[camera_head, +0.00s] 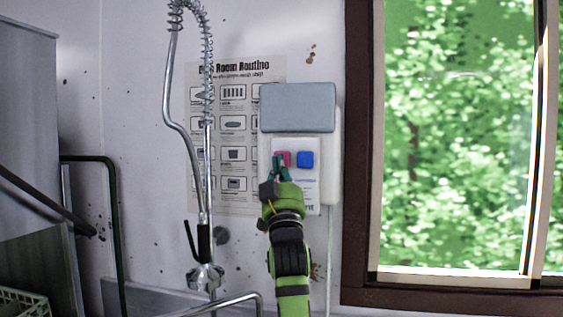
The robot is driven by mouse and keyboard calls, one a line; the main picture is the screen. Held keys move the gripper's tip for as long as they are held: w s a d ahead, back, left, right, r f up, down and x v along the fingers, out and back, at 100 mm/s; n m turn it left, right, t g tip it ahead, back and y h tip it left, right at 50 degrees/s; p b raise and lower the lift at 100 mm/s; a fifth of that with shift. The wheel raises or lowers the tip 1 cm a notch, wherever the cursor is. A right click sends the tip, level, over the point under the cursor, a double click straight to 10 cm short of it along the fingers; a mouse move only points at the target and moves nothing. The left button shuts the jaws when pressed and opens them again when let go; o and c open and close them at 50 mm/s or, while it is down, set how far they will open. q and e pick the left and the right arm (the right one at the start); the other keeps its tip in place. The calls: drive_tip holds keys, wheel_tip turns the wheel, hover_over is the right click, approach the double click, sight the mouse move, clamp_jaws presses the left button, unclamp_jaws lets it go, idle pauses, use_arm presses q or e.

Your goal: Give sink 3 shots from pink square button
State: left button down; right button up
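The pink square button (286,157) sits on the white front of a wall dispenser (331,160), left of a blue square button (305,159). My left gripper (279,158) points up at the panel, its teal fingertips close together over the left part of the pink button. The fingers partly hide the button, and I cannot tell whether they touch it. The gripper looks shut and holds nothing that I can see. The sink basin is not clearly in view; its tap (206,275) stands at the lower left. My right gripper is not in view.
A tall spring-hose sprayer (172,95) rises left of the dispenser, in front of a printed poster (232,130). A dark-framed window (360,200) is on the right. A grey cabinet-like unit (28,130) and a rack (22,303) stand at the left.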

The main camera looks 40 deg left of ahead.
use_arm(q)
drive_tip(key=shift+s+d, duration=0.1)
drive_tip(key=shift+s, duration=0.05)
idle(0.5)
drive_tip(key=shift+w+a+r, duration=0.1)
drive_tip(key=shift+w+a, duration=0.1)
drive_tip(key=shift+w, duration=0.05)
drive_tip(key=shift+w+a, duration=0.35)
drive_tip(key=shift+w, duration=0.3)
idle(1.1)
drive_tip(key=shift+s+d, duration=0.5)
drive_tip(key=shift+s, duration=0.35)
drive_tip(key=shift+s+d, duration=0.1)
drive_tip(key=shift+s, duration=0.05)
drive_tip(key=shift+s+d+b, duration=0.1)
drive_tip(key=shift+s+d, duration=0.3)
drive_tip(key=shift+s, duration=0.3)
drive_tip(key=shift+s+d+b, duration=0.15)
drive_tip(key=shift+s+d, duration=0.2)
drive_tip(key=shift+s, duration=0.35)
drive_tip(key=shift+s+d+b, duration=0.1)
drive_tip(key=shift+s+d, duration=0.3)
drive_tip(key=shift+s, duration=0.3)
